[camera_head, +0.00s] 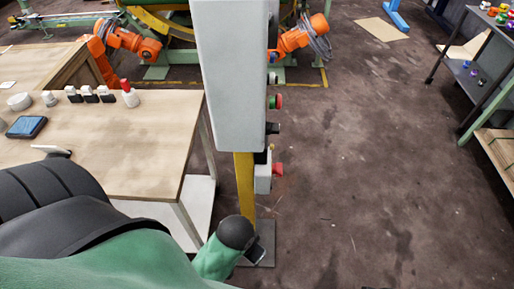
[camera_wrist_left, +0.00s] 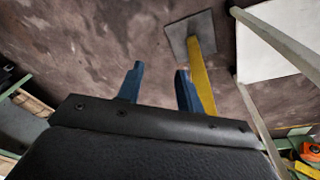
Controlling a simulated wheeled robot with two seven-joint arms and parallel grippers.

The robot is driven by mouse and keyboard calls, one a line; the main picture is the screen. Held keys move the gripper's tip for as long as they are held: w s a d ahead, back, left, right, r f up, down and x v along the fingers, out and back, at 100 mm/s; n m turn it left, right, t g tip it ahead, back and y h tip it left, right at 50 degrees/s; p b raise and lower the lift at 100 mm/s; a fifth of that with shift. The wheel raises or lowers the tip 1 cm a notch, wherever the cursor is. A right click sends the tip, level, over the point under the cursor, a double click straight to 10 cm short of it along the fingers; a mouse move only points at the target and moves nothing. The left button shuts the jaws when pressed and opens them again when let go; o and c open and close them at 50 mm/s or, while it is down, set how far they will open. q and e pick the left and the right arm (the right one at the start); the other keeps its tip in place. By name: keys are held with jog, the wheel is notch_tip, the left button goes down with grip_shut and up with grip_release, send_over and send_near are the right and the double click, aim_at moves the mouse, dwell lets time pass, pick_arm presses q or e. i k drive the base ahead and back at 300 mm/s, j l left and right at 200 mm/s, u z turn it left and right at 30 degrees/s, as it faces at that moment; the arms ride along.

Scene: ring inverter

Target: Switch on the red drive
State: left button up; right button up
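A tall pale grey cabinet (camera_head: 228,75) stands on a yellow post (camera_head: 244,190) in the head view, with controls along its right side. These include a red and green button (camera_head: 275,102), dark knobs, and, lower down, a small light box (camera_head: 263,178) with a red knob (camera_head: 278,169). I cannot tell which belongs to the red drive. My left arm crosses the lower left, and its dark end shows by the post's foot. In the left wrist view my left gripper (camera_wrist_left: 158,76) is open and empty, its blue fingers apart, pointing toward the post (camera_wrist_left: 203,75). My right gripper is not in view.
A wooden table (camera_head: 120,150) with small items stands left of the cabinet. Orange robot arms (camera_head: 300,38) stand behind it. A shelf rack (camera_head: 490,75) is at the far right. The floor right of the cabinet is clear. The post's base plate (camera_wrist_left: 190,35) lies on the floor.

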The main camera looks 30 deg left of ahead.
aim_at(277, 168)
jog(key=i+l+u, duration=0.2)
jog(key=u, duration=0.25)
jog(key=i+l+u, duration=0.15)
jog(key=l+u, duration=0.35)
jog(key=i+l+u, duration=0.1)
jog(key=l+u, duration=0.15)
jog(key=u, duration=0.2)
jog(key=k, duration=0.35)
